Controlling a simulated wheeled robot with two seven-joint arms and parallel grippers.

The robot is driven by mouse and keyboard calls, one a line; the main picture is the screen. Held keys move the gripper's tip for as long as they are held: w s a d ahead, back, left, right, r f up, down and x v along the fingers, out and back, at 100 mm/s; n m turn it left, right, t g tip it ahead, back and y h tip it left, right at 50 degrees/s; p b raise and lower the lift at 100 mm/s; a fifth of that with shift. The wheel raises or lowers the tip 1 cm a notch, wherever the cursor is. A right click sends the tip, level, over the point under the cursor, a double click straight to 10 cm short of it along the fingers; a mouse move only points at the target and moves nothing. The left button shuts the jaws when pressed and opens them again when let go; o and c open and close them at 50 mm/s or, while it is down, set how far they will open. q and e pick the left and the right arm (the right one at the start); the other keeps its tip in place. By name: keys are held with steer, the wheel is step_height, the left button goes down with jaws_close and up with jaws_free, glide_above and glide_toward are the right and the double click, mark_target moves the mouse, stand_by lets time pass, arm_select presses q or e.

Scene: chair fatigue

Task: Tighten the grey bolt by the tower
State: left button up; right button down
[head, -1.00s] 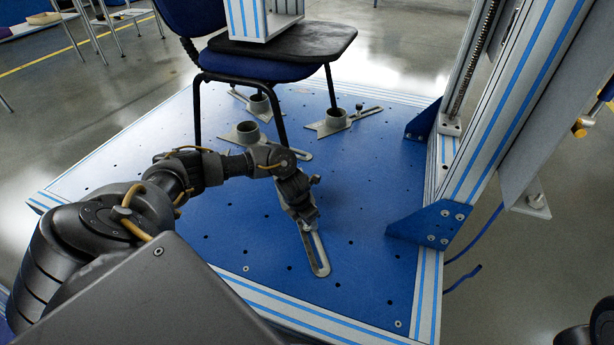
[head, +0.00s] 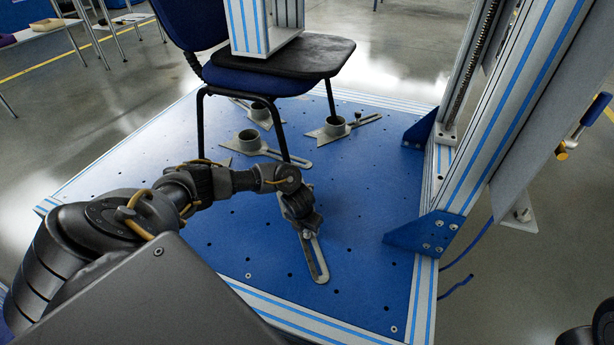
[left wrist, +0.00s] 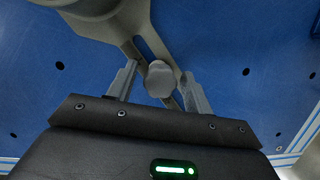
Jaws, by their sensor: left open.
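The grey bolt (left wrist: 160,78) has a rounded head and stands in the slot of a grey bracket (left wrist: 148,35) in the left wrist view. My left gripper (left wrist: 159,74) is open, with one finger on each side of the bolt head and visible gaps between. In the head view my left gripper (head: 306,228) points down over the near slotted bracket (head: 318,265) on the blue plate, left of the tower (head: 515,110). There the gripper and wrist hide the bolt.
A chair (head: 245,78) stands on the blue plate (head: 350,215) behind my left arm. Grey cup brackets (head: 250,141) sit around its legs, and one at the back right has a knobbed bolt (head: 357,116). A blue corner brace (head: 422,232) stands right of the gripper.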

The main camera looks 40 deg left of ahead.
arm_select(q)
steer(key=shift+r+n+p, duration=0.2)
steer(key=shift+n+p, duration=0.7)
steer(key=shift+p, duration=0.3)
steer(key=shift+n+y+p, duration=0.4)
steer(key=shift+n+p, duration=0.2)
steer(key=shift+f+n+p, duration=0.15)
steer(key=shift+n+p, duration=0.2)
steer(key=shift+n, duration=0.15)
steer(key=shift+c, duration=0.4)
steer(key=c, duration=0.9)
steer(key=shift+o, duration=0.2)
steer(key=shift+f+m+b, duration=0.25)
steer(key=shift+m+b, duration=0.45)
steer(key=shift+b, duration=0.1)
steer(key=shift+m+b, duration=0.55)
steer(key=shift+m, duration=0.15)
steer(key=shift+r+m+h+b, duration=0.2)
steer(key=shift+m+h+b, duration=0.15)
steer(key=shift+m, duration=0.25)
